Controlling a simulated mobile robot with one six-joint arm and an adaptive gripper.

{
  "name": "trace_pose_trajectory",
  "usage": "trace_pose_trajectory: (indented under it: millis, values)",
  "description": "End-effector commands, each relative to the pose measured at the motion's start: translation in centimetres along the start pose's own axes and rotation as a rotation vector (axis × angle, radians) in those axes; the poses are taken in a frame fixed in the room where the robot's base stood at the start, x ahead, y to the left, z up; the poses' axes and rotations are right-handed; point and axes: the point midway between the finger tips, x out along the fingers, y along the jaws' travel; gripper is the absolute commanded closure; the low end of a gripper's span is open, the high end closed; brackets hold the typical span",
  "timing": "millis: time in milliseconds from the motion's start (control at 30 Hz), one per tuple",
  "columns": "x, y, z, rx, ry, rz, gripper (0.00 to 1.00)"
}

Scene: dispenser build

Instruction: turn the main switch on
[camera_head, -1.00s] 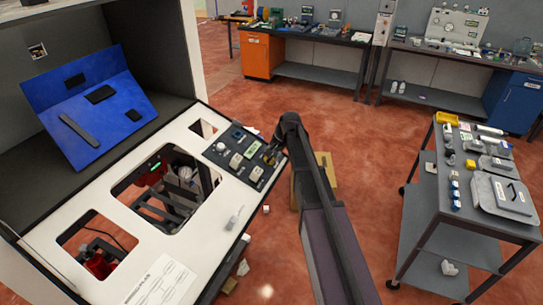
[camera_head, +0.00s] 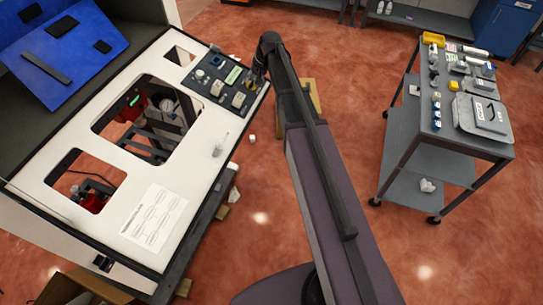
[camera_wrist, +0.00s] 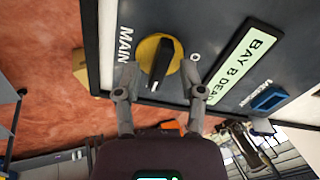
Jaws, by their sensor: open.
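The main switch (camera_wrist: 162,62) shows in the wrist view as a yellow disc with a black handle, beside the lettering "MAIN" on a dark control panel (camera_wrist: 215,18). An "O" mark is printed to its right. My gripper (camera_wrist: 160,90) is open, with one finger on each side of the switch's lower part in the picture. I cannot tell whether the fingers touch it. In the head view the control panel (camera_head: 216,83) sits at the far right corner of the white bench top, and my arm's end partly hides the switch there.
A green label reading "BAY B DEAD" (camera_wrist: 245,52) and a blue part (camera_wrist: 269,98) lie right of the switch. The white bench top (camera_head: 205,150) has cut-out openings. A grey cart (camera_head: 420,140) with parts stands to the right, with open floor between.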

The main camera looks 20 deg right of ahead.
Motion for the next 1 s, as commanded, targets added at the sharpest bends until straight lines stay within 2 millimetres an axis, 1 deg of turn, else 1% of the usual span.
trace_pose_trajectory:
  millis: [1000]
  values:
    - [0.00, -0.20, 0.02, -0.681, 0.001, -0.007, 0.49]
